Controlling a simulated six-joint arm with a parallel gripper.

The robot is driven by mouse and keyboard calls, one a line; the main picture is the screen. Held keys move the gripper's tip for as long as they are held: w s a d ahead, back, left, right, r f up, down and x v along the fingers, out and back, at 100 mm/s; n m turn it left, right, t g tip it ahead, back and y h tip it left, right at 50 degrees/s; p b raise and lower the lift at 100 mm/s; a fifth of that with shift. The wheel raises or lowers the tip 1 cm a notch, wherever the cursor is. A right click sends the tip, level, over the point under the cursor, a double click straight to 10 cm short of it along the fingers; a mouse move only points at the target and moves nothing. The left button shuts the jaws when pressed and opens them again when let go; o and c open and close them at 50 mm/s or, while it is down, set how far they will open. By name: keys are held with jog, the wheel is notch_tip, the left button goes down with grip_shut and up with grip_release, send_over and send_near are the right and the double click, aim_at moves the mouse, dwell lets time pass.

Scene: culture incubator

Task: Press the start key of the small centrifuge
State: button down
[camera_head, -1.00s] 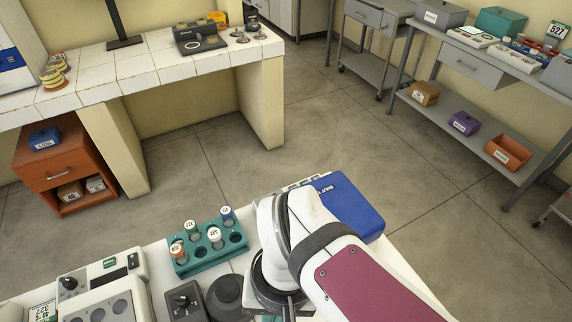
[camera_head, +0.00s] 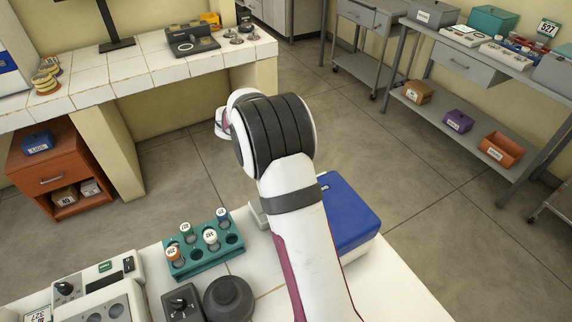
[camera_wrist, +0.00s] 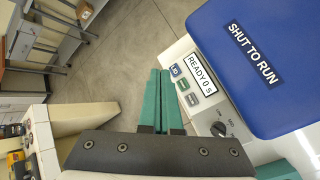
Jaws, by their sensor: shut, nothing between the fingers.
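The small centrifuge has a blue lid (camera_head: 350,210), which looks shut. In the wrist view its lid (camera_wrist: 265,60) reads "SHUT TO RUN". Its white front panel has a display (camera_wrist: 201,75) reading "READY 0 S". Beside the display are a blue key (camera_wrist: 175,70), a green key (camera_wrist: 183,85) and a grey key (camera_wrist: 192,99); the small key lettering is hard to read. In the head view my arm hides the panel.
A teal rack (camera_head: 204,256) with several capped tubes stands left of the centrifuge. A dark round device (camera_head: 229,298) and a small knob box (camera_head: 182,303) stand in front of it. A tiled bench (camera_head: 130,65) is at the back left. Open floor lies beyond the table.

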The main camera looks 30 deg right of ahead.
jog(key=shift+w+d+f+n, duration=0.4)
jog(key=shift+w+d+f, duration=0.1)
jog(key=shift+w, duration=0.15)
jog(key=shift+f, duration=0.1)
jog(key=shift+a+f, duration=0.1)
jog(key=shift+f, duration=4.2)
jog(key=shift+f, duration=0.1)
jog(key=shift+f, duration=0.3)
